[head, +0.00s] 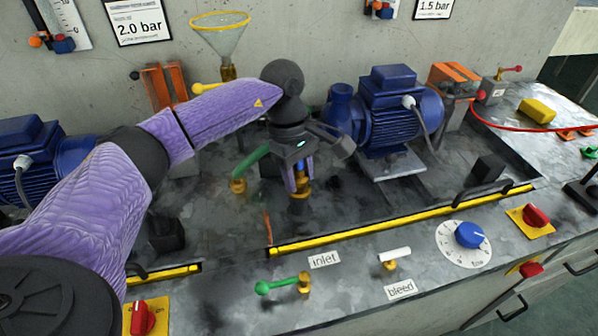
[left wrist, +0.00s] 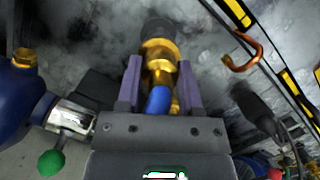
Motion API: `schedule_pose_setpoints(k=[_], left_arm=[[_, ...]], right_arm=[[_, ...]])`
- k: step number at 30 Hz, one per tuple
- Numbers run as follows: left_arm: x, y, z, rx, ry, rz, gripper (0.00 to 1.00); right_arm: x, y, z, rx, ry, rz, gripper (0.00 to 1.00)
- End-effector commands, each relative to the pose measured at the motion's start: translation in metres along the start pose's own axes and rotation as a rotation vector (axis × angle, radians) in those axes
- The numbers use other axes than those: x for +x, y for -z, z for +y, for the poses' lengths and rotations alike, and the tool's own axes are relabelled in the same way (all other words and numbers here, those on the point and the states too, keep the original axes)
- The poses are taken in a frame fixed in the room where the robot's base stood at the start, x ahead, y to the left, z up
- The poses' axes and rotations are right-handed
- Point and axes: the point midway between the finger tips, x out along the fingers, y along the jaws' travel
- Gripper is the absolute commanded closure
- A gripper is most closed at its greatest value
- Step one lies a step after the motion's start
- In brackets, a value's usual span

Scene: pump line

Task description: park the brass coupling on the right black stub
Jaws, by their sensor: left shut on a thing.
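My left gripper (head: 299,186) points down over the dark bench tray, left of the right-hand blue pump. Its fingers are shut on the brass coupling (head: 299,193), which has a blue part at its upper end. The left wrist view shows the brass coupling (left wrist: 160,58) and the blue part (left wrist: 157,100) between my two fingers (left wrist: 160,88). A round black piece (left wrist: 156,28) lies in line with the coupling's far end; I cannot tell whether they touch or whether it is a stub. My right gripper is not in view.
A green-handled valve (head: 250,160) stands close left of my gripper. The right blue pump (head: 385,112) stands to its right. A copper hook (head: 267,228) is in front, near the yellow edge strip (head: 400,222). A yellow-rimmed funnel (head: 221,38) is behind.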

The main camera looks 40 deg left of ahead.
Motion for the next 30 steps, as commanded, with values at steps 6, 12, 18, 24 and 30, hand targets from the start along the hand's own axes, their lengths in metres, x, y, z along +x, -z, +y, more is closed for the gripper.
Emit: schedule_pose_setpoints(k=[6, 12, 18, 24, 30], left_arm=[[0.002, 0.000, 0.000, 0.000, 0.000, 0.000, 0.38], [0.002, 0.000, 0.000, 0.000, 0.000, 0.000, 0.12], [0.001, 0.000, 0.000, 0.000, 0.000, 0.000, 0.12], [-0.017, -0.001, 0.000, 0.000, -0.003, 0.000, 0.12], [-0.037, -0.001, 0.000, 0.001, -0.002, 0.000, 0.12]], right_arm=[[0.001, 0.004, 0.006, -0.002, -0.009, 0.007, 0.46], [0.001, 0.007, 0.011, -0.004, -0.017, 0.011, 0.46], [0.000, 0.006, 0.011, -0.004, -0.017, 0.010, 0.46], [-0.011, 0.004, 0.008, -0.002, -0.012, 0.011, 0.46], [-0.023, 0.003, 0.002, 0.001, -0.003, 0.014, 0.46]])
